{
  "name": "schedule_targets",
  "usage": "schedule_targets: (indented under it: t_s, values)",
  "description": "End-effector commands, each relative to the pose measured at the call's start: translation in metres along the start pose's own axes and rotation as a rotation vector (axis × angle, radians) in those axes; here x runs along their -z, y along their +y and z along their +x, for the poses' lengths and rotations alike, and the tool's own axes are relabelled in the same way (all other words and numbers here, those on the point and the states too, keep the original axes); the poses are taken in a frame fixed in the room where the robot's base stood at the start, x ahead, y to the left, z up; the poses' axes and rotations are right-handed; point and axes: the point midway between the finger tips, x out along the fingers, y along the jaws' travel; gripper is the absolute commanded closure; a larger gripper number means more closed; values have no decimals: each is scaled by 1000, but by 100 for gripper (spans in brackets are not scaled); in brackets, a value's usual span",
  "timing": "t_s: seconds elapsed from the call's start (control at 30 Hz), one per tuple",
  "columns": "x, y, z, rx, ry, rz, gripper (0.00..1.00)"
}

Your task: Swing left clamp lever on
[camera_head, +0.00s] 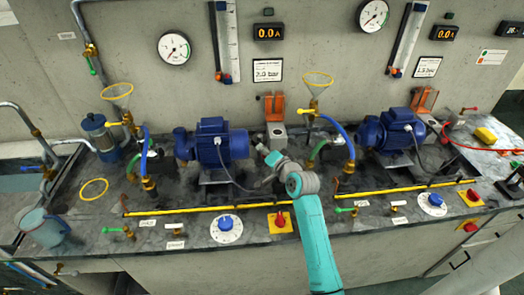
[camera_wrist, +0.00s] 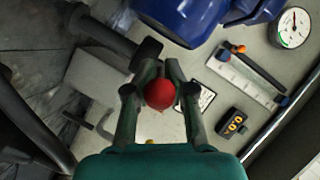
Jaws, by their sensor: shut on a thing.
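My gripper (camera_head: 264,150) is between the two blue pumps, just in front of the grey block with the orange bracket (camera_head: 275,107). In the wrist view my gripper (camera_wrist: 160,92) is shut on a round red knob (camera_wrist: 160,95), which sits between the fingertips. I take the knob to be the end of the left clamp lever; its arm is mostly hidden behind the knob and fingers. In the head view the knob is hidden by my gripper.
The left blue pump (camera_head: 212,144) stands close to the left of my gripper, with a grey cable hanging near it. The right blue pump (camera_head: 390,132) is farther right. A yellow pipe (camera_head: 220,208) runs along the front. Blue and green hoses (camera_head: 338,132) stand to the right.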

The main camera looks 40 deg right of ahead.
Motion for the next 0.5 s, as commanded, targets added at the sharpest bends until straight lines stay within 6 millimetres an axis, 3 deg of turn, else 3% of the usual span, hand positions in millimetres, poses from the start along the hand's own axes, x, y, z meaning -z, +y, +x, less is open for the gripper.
schedule_targets:
  t_s: [0.5]
  values:
    - [20, 15, -5, 157, -259, -63, 100]
